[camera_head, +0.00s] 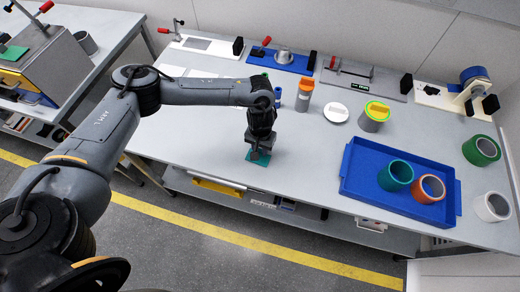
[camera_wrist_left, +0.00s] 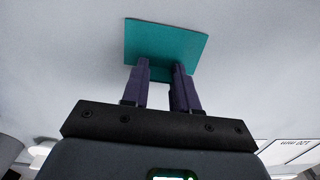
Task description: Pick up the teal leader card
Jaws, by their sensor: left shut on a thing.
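The teal leader card (camera_head: 258,157) is at the front edge area of the grey workbench, under my left gripper (camera_head: 260,153). In the left wrist view the flat teal card (camera_wrist_left: 166,42) shows beyond the fingertips. My left gripper (camera_wrist_left: 160,68) is shut on the card near its edge, with its two dark fingers a little apart. I cannot tell whether the card touches the bench. My right gripper is not in view.
The bench between card and tray is clear.

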